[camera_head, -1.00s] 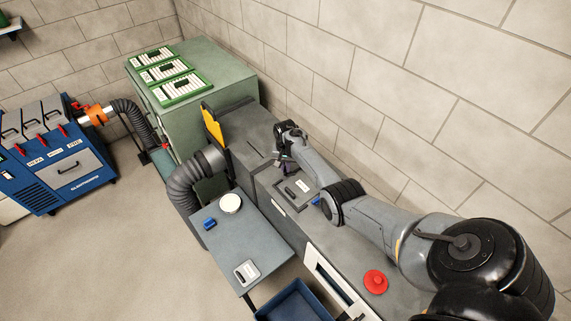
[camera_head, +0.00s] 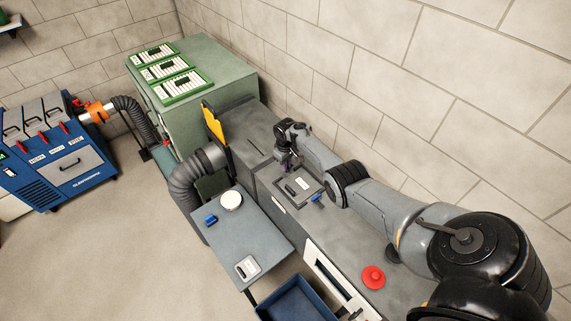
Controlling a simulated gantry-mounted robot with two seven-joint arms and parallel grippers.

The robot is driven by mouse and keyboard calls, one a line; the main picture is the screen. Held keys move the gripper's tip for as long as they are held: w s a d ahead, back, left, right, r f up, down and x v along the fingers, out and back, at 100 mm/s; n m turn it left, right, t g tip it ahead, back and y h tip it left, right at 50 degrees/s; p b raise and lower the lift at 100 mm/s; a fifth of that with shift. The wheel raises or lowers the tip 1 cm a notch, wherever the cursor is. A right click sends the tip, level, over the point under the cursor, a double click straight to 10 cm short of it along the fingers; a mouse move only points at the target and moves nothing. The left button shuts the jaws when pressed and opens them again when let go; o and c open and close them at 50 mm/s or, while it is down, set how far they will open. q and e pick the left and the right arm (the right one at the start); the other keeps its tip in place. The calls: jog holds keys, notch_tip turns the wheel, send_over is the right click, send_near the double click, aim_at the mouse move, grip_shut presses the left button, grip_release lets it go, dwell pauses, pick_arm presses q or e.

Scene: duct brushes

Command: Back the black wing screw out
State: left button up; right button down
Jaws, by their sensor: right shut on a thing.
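My right gripper (camera_head: 287,166) is at the far edge of the small hatch panel (camera_head: 317,187) on top of the grey duct. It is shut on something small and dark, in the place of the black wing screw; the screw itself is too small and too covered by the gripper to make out. A blue wing screw (camera_head: 317,198) shows at the panel's near right corner, clear of the gripper. The left gripper is not in view.
A grey side table (camera_head: 245,235) holds a white round lid (camera_head: 231,201), a blue item (camera_head: 211,219) and a small grey-white device (camera_head: 247,267). A blue bin (camera_head: 296,303) stands below. A red knob (camera_head: 373,277) sits on the duct. A yellow plate (camera_head: 215,125) stands upright behind.

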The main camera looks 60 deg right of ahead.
jog(key=n, duration=0.4)
jog(key=shift+n, duration=0.3)
jog(key=n+b, duration=0.1)
jog(key=n, duration=0.2)
jog(key=shift+n+b, duration=0.3)
jog(key=shift+n, duration=0.1)
jog(key=n+b, duration=0.1)
jog(key=n, duration=0.3)
jog(key=shift+b, duration=0.3)
jog(key=shift+n+b, duration=0.65)
jog(key=shift+n, duration=0.95)
jog(key=c, duration=1.2)
grip_release()
